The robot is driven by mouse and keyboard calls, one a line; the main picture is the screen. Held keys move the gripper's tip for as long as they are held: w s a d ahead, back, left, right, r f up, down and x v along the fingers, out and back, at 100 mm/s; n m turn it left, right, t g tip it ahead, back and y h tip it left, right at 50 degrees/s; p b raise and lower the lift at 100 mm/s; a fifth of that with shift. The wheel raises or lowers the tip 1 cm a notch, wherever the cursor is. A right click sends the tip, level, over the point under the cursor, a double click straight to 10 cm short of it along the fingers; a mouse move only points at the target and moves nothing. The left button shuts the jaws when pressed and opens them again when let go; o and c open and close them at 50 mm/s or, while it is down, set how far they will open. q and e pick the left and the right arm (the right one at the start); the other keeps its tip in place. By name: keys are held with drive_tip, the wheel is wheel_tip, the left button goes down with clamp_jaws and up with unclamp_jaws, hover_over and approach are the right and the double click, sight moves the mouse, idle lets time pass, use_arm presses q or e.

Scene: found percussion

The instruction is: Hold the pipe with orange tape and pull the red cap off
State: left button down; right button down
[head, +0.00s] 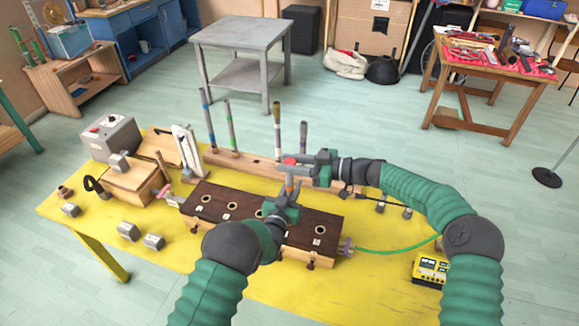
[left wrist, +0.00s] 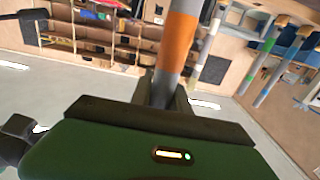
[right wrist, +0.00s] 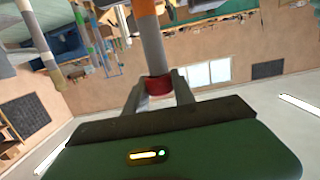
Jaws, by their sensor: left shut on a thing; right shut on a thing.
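The grey pipe with orange tape (head: 289,184) stands roughly upright above the dark wooden block. My left gripper (head: 287,205) is shut on the pipe's lower part. In the left wrist view the orange tape (left wrist: 179,42) shows just beyond the fingers. The red cap (head: 290,161) is at the pipe's top end. My right gripper (head: 297,163) is shut on it, coming from the right. In the right wrist view the red cap (right wrist: 159,86) sits between the fingers, on the end of the grey pipe. The pipe's lower end is hidden by my left gripper.
The dark wooden block (head: 213,197) with several holes lies on the yellow table (head: 190,265). Behind it, a wooden rail (head: 242,165) holds several upright pipes. Grey blocks (head: 128,231) lie at left. A yellow device (head: 430,269) and green cable are at right.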

sight(290, 161)
use_arm(q)
drive_tip(key=shift+s+f, duration=0.1)
drive_tip(key=shift+f, duration=0.2)
use_arm(e)
drive_tip(key=shift+r, duration=0.3)
use_arm(q)
drive_tip(key=shift+r, duration=0.1)
use_arm(e)
drive_tip(key=shift+s+r, duration=0.1)
drive_tip(key=shift+r, duration=1.35)
use_arm(q)
drive_tip(key=c, duration=1.2)
unclamp_jaws()
drive_tip(key=shift+r, duration=0.15)
drive_tip(key=shift+o, duration=0.2)
drive_tip(key=v, duration=1.1)
drive_tip(key=shift+s, duration=0.35)
